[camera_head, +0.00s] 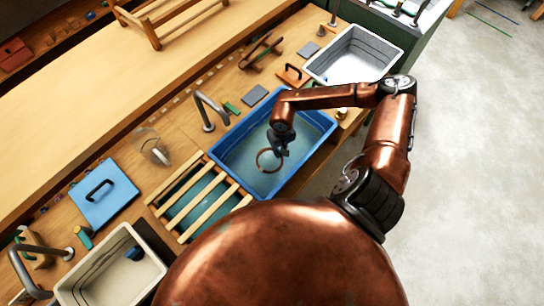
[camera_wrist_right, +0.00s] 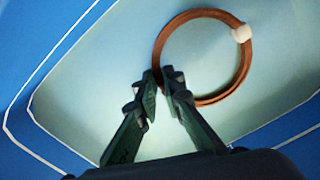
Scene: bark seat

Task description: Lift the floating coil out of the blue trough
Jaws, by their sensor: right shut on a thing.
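The coil (camera_head: 268,173) is a thin copper-brown ring inside the blue trough (camera_head: 239,121), which holds pale water. My right gripper (camera_head: 279,150) reaches down into the trough at the ring's upper right edge. In the right wrist view, the coil (camera_wrist_right: 247,66) carries a small whitish bead at its upper right. The dark green fingers of my right gripper (camera_wrist_right: 162,84) are closed on the ring's lower left rim. I cannot tell whether the ring touches the water. My left gripper is not in view.
A bent tap (camera_head: 209,112) stands behind the trough. A grey-white basin (camera_head: 352,45) is at the back right, and a pale basin (camera_head: 110,277) at the lower left. A blue lidded panel (camera_head: 103,195) lies left.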

